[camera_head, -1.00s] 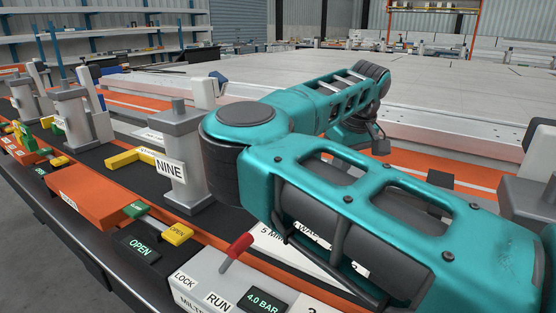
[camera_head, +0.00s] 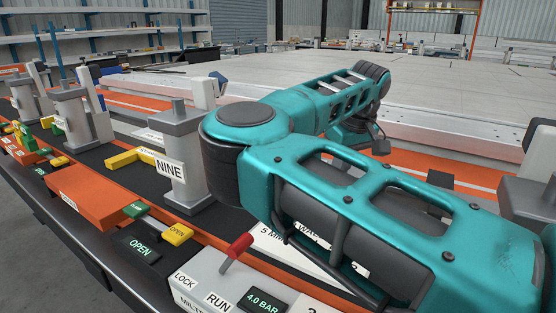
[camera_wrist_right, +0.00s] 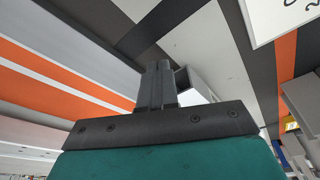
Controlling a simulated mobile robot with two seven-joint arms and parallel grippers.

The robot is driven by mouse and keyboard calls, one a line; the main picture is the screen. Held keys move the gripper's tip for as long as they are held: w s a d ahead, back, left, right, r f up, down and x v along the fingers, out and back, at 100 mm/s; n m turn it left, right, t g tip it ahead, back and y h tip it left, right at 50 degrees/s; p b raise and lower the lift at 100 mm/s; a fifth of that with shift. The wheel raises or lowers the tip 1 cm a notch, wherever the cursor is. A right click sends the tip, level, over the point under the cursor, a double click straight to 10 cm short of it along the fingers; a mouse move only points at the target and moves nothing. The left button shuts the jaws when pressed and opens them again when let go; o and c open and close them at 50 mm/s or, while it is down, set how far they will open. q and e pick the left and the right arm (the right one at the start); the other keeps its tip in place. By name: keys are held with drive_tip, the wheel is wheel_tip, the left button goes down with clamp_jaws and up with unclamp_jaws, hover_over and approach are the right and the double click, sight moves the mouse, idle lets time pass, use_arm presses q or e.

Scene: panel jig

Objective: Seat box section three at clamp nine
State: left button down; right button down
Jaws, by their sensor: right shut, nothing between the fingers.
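Clamp nine (camera_head: 183,145) is a grey post with a white NINE label, at left of centre in the head view. A green-lit display (camera_head: 139,247) in front of it reads OPEN. My right arm crosses the head view from the right and hides much beyond the clamp; its gripper cannot be made out there. In the right wrist view my right gripper (camera_wrist_right: 157,88) is shut and empty. A pale box-like piece with a dark open end (camera_wrist_right: 190,82) shows just beyond the fingers; I cannot tell whether it is box section three. My left gripper is out of view.
A yellow bracket (camera_head: 130,157) lies left of clamp nine. An orange block (camera_head: 92,192) lies in front. A control box with a red lever (camera_head: 236,249) reads 4.0 BAR. More clamp posts (camera_head: 73,115) stand at left. A wide pale panel table (camera_head: 450,85) fills the back.

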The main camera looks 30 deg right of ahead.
idle(0.4)
drive_tip(key=shift+w+a, duration=0.1)
drive_tip(key=shift+w, duration=0.1)
drive_tip(key=shift+w+a+p, duration=0.15)
drive_tip(key=shift+w+a, duration=0.15)
drive_tip(key=shift+w, duration=0.3)
drive_tip(key=shift+w+a+p, duration=0.15)
drive_tip(key=shift+w+a, duration=0.15)
drive_tip(key=shift+w, duration=0.25)
drive_tip(key=shift+s, duration=0.15)
idle(0.4)
drive_tip(key=shift+s+d, duration=0.5)
drive_tip(key=shift+s, duration=0.3)
drive_tip(key=w+p+v, duration=0.2)
drive_tip(key=p+v, duration=0.3)
drive_tip(key=v, duration=0.2)
drive_tip(key=shift+s+r, duration=0.15)
drive_tip(key=shift+r, duration=0.45)
